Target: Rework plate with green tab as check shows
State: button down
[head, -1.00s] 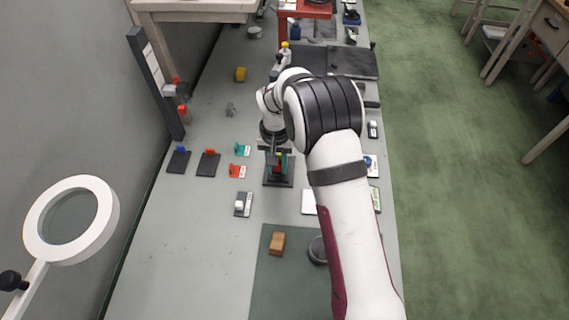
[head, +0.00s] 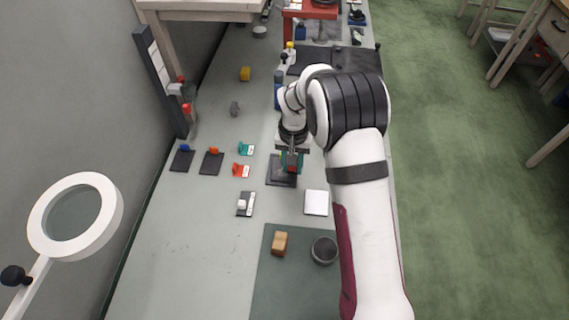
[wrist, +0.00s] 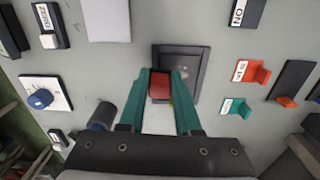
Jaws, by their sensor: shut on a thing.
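My gripper (head: 291,163) is over the dark square stand (head: 273,180). In the wrist view, my gripper's teal fingers (wrist: 161,82) are shut on a small red block (wrist: 160,88). A bit of yellow-green shows beside the block, low between the fingers. The dark square stand (wrist: 199,62) lies beyond the fingertips, with a grey centre. I cannot tell whether the block touches it. A teal-green tab (head: 243,148) and a red tab (head: 239,170), each with a white label, stand left of the stand. They also show in the wrist view, green (wrist: 237,106) and red (wrist: 257,74).
Dark plates with a blue tab (head: 182,160) and an orange tab (head: 212,163) lie further left. A switch (head: 246,203), white plate (head: 316,203), tan block (head: 280,242) and round dish (head: 324,250) are nearer. A ring magnifier (head: 112,222) stands at left. The near-left bench is clear.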

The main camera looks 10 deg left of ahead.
jog(key=shift+r, duration=3.05)
